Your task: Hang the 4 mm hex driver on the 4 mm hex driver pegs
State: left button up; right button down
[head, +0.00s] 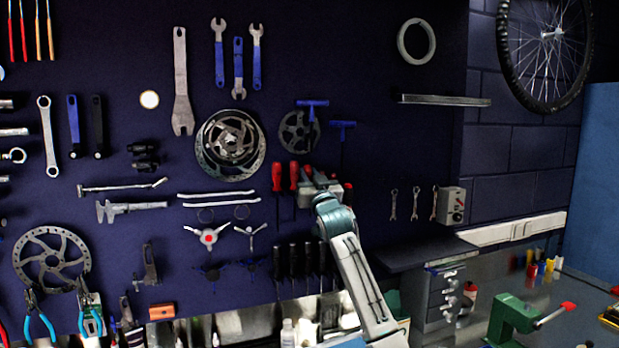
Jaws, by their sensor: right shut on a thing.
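My right gripper (318,184) is raised in front of the pegboard, at the row of red-handled drivers. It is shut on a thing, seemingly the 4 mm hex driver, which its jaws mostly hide. Red handles (294,176) show just left of the gripper, and another red handle (348,193) shows at its right. I cannot tell which red belongs to the held driver. The pegs behind the gripper are hidden, and no size marks can be read. My left gripper is not in view.
Blue T-handle tools (312,103) hang above the gripper. A brake disc (230,144) hangs to the left, and black-handled drivers (294,259) hang below. Small wrenches (393,204) and a grey box (450,205) are at the right. A green vise (512,318) stands at the lower right.

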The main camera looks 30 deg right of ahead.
jog(key=c, duration=1.2)
grip_release()
jog(key=shift+o, duration=0.2)
